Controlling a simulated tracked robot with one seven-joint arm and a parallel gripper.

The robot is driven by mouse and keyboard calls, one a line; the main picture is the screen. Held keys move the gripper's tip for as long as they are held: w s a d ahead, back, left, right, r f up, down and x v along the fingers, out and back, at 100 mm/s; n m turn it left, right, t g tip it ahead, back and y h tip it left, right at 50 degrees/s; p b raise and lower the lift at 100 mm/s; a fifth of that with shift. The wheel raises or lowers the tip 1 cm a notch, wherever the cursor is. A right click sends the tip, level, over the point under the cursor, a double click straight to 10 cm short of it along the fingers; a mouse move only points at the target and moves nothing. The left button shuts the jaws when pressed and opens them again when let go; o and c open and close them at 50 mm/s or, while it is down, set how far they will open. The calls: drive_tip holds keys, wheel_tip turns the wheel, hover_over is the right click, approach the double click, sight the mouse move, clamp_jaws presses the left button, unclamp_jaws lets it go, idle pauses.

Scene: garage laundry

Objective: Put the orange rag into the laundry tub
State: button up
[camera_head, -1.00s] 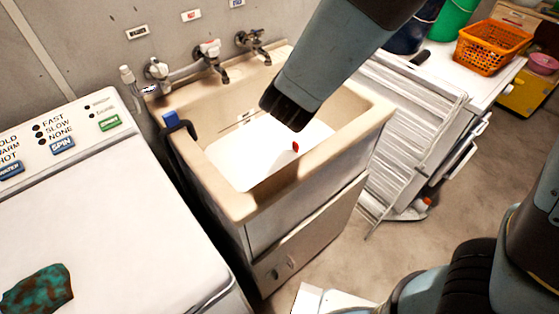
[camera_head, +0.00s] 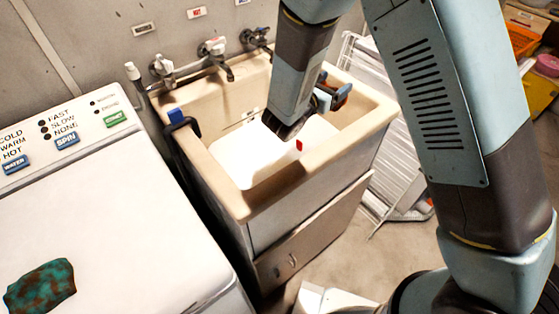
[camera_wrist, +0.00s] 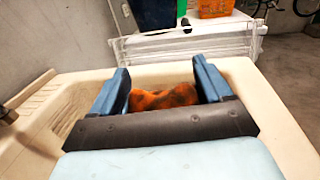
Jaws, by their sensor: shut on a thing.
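The laundry tub (camera_head: 338,152) is a beige basin on a cabinet, in the middle of the head view. Its rim (camera_wrist: 272,112) surrounds my gripper in the wrist view. My gripper (camera_head: 332,98) is over the right part of the tub in the head view, partly hidden by my arm. In the wrist view my gripper (camera_wrist: 161,76) has its two blue fingers on either side of the orange rag (camera_wrist: 163,98), which has dark patches, and is shut on it. The rag's lower part is hidden behind the gripper body.
A white washer (camera_head: 110,220) stands left of the tub, with a teal and brown cloth (camera_head: 40,287) on it. Taps (camera_head: 215,55) are at the tub's back edge. A small red thing (camera_head: 299,146) shows in the tub. A white rack (camera_head: 400,190) stands right of it.

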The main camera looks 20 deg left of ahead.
drive_tip(key=w+d+f+h, duration=0.1)
drive_tip(key=f, duration=0.9)
drive_tip(key=w+d+f+m+g+h, duration=0.1)
drive_tip(key=w+d+f, duration=0.1)
drive_tip(key=f, duration=0.8)
drive_tip(key=shift+w+m, duration=0.2)
drive_tip(key=shift+m, duration=0.1)
drive_tip(key=shift+f, duration=0.6)
drive_tip(key=o, duration=1)
drive_tip(key=shift+r, duration=0.15)
drive_tip(key=v, duration=0.8)
drive_tip(key=r+v, duration=0.1)
drive_tip(key=v, duration=0.3)
drive_tip(key=shift+a, duration=0.1)
